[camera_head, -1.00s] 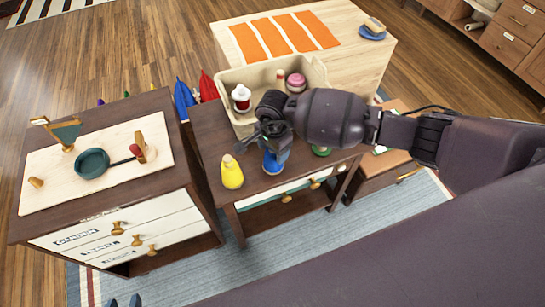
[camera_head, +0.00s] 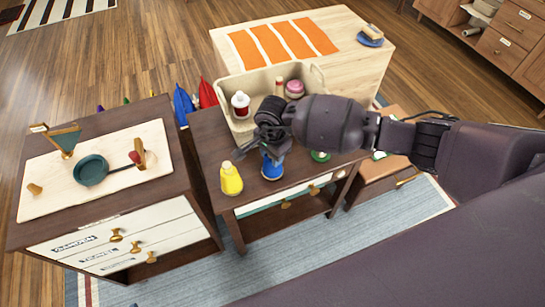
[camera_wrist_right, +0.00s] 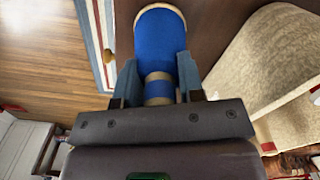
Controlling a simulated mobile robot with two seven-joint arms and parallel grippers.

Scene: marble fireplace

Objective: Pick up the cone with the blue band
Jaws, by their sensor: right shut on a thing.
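The blue-banded cone (camera_head: 271,168) stands on the dark wooden table, near its front edge. In the right wrist view the cone (camera_wrist_right: 156,45) shows a blue body with tan rims and a narrower blue band between the fingers. My right gripper (camera_head: 271,148) comes down over its top and is shut on it. In the right wrist view the fingers (camera_wrist_right: 158,88) press its narrow part from both sides. The cone's top is hidden by the gripper in the head view. My left gripper is not in view.
A yellow cone (camera_head: 231,178) stands just left of the blue one. A green object (camera_head: 320,156) is partly hidden to the right. A cream bin (camera_head: 235,84) with bottles is behind. A dark cabinet (camera_head: 50,232) with a board and pan stands left.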

